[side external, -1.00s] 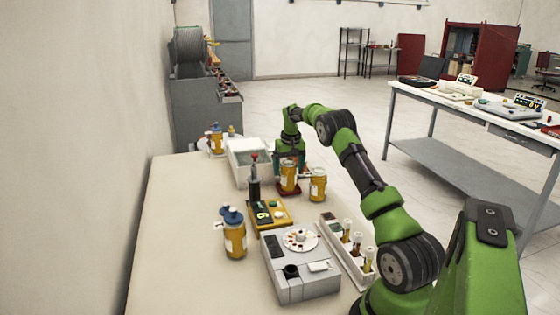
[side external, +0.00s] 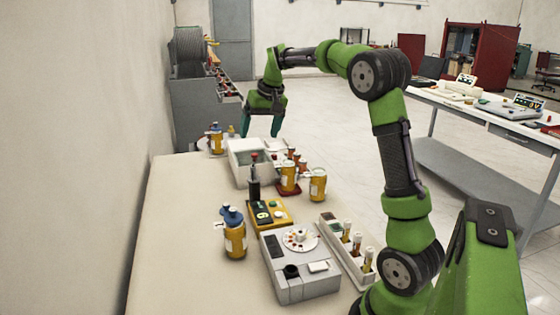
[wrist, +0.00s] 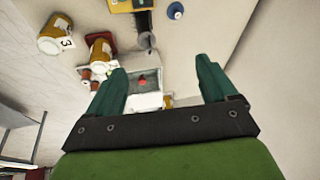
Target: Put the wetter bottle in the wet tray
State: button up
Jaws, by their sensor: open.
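No readable label picks out the wetter bottle. One orange bottle (side external: 288,178) stands on a small red base, and another orange bottle (side external: 318,185) stands to its right; they also show at upper left in the wrist view, one marked 3 (wrist: 52,40). Blue-topped orange bottles stand at front left (side external: 235,238) and far left (side external: 216,140). A white open tray (side external: 238,170), possibly the wet tray, lies beyond the red base; the wrist view shows it between my fingers. My gripper (side external: 260,132) is open, empty and raised near the tray's far end, fingers pointing down.
A yellow device (side external: 268,214), a grey instrument (side external: 300,272) and a vial rack (side external: 346,246) fill the front right. The table's left part (side external: 180,230) is clear.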

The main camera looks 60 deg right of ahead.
jog(key=s+a+r+n+t+y, duration=0.1)
jog(key=s+a, duration=0.3)
jog(key=a, duration=0.4)
jog(key=s+a+r+n+t, duration=0.1)
jog(key=s+a+r, duration=0.15)
jog(key=a, duration=0.45)
jog(key=s+a+f, duration=0.3)
jog(key=s+a, duration=0.2)
jog(key=s, duration=0.1)
jog(key=s+a+f+n+t+y, duration=0.1)
jog(key=s+a+f, duration=0.2)
jog(key=s+a, duration=0.3)
jog(key=shift+s+a+f+y, duration=0.15)
jog(key=shift+s+f+y, duration=0.15)
jog(key=shift+s, duration=0.45)
jog(key=shift+r, duration=0.1)
